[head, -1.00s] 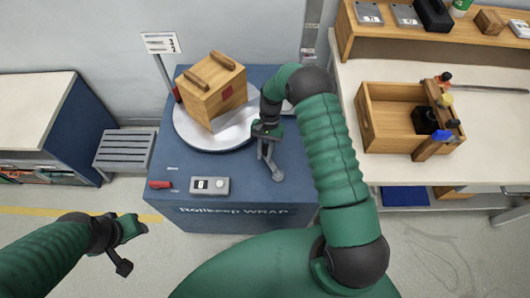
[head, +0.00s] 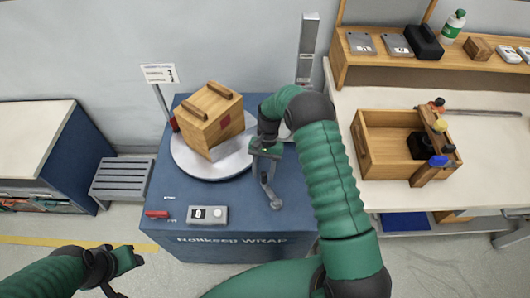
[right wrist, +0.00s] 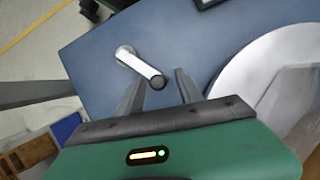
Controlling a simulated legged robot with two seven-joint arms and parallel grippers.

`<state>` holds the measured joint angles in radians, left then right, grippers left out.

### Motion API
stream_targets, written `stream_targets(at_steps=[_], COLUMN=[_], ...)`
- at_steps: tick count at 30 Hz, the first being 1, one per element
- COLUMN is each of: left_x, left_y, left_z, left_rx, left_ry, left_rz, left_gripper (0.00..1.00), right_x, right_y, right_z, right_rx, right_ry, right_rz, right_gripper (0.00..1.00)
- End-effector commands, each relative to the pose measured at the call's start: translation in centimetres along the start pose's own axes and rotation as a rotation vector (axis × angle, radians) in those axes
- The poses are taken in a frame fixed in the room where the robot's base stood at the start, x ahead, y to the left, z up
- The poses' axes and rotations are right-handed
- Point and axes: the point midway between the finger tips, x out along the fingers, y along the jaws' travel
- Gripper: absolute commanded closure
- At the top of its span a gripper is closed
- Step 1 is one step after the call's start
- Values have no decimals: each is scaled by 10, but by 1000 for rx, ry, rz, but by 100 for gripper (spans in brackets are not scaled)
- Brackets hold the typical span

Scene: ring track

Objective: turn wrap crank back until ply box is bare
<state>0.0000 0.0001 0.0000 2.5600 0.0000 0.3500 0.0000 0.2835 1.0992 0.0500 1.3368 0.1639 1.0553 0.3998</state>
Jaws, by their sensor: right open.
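The ply box (head: 212,118) sits on a round white turntable (head: 188,165) on the blue wrap machine (head: 165,210). A pale, see-through sheet shows by its lower front in the head view and on the turntable in the right wrist view (right wrist: 290,95). The grey wrap crank (head: 270,192) is right of the turntable. In the right wrist view the crank (right wrist: 138,66) ends in a dark round knob near my right fingertips. My right gripper (right wrist: 160,80) is open, its fingers either side of the knob end; contact is unclear. My left gripper (head: 120,275) is low at left, away from the machine.
A control box (head: 208,215) and a red handle (head: 157,214) lie at the machine's front. A sign on a post (head: 160,74) stands behind left. A bench with a wooden crate (head: 375,168) is at right; a grey slatted stand (head: 122,180) is at left.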

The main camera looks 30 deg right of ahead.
Motion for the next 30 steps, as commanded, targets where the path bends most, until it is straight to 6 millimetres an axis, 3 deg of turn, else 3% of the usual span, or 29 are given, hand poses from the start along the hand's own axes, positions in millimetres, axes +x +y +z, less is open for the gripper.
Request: stream_targets(at_steps=[6,13,18,30], left_x=[-2,-4,-4,-4], left_y=[0,0,0,0], left_z=[-1,-1,-1,-1], left_rx=[0,0,0,0], left_ry=[0,0,0,0], left_rz=[0,0,0,0], left_gripper=[57,57,57,57], right_x=[-67,-117,-128,-128], right_y=[-1,-1,-1,-1], right_z=[-2,-2,-2,-1], right_rx=[0,0,0,-1], right_ry=[6,4,2,2], right_rz=[-2,-1,0,0], right_gripper=[57,57,57,57])
